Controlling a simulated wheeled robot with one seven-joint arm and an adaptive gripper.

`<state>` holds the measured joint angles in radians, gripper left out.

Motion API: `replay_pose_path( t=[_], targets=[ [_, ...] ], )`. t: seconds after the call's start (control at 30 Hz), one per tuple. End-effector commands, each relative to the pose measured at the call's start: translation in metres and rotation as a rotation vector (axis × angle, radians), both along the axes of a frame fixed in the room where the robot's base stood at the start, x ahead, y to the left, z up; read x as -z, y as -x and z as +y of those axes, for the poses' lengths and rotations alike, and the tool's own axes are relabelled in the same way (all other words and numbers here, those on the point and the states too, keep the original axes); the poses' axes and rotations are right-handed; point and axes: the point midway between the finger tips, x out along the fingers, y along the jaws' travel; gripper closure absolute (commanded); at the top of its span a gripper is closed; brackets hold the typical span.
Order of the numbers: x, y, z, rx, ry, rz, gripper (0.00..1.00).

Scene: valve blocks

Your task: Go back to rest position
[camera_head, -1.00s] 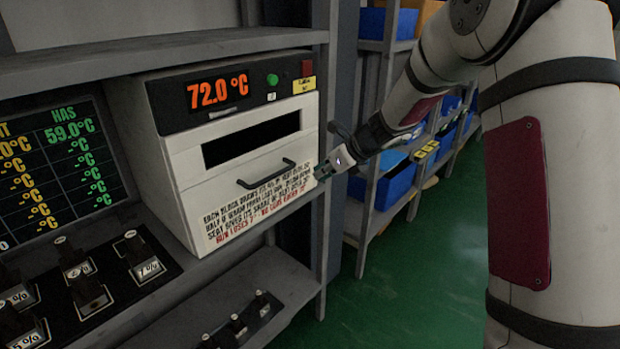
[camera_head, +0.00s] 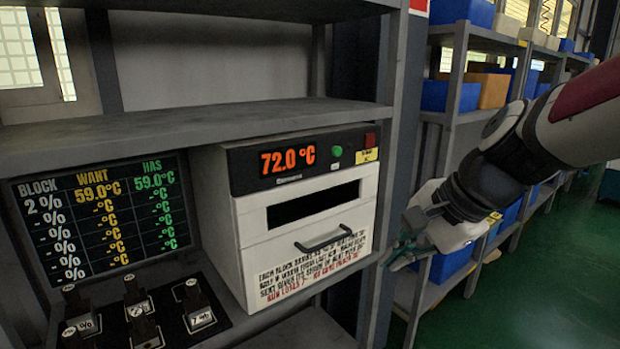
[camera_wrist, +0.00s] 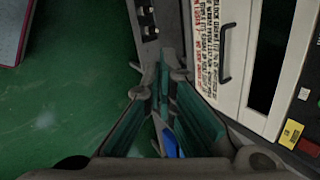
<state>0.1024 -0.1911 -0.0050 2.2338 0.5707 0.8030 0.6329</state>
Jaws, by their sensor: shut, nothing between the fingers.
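My gripper (camera_head: 402,252) is at the right of the head view, in front of the shelf post and to the right of the white oven-like box (camera_head: 310,225). Its fingers are shut and hold nothing. In the wrist view the teal-lined fingers (camera_wrist: 170,76) point toward the shelf, with the box's front and handle to their right. The gripper looks apart from the box. The box's display reads 72.0 °C.
A screen (camera_head: 105,213) with WANT and HAS columns stands left of the box. Several labelled blocks sit in a black tray (camera_head: 235,312) below it. Shelves with blue bins (camera_head: 448,97) stand behind my arm. Green floor (camera_head: 560,270) is open at right.

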Motion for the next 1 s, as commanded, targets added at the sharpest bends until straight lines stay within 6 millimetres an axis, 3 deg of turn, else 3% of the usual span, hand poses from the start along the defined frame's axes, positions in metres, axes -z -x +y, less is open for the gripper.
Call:
replay_pose_path(
  t=[0.03, 0.2, 0.43, 0.63, 1.0],
  targets=[
    [-0.007, 0.025, 0.0, -0.095, 0.07, -0.032, 1.0],
    [-0.012, 0.096, -0.012, -0.421, 0.32, -0.106, 1.0],
    [-0.008, 0.169, -0.039, -0.782, 0.61, -0.154, 1.0],
    [-0.003, 0.194, -0.053, -0.922, 0.727, -0.155, 1.0],
    [-0.003, 0.196, -0.054, -0.934, 0.737, -0.155, 1.0]
  ],
)
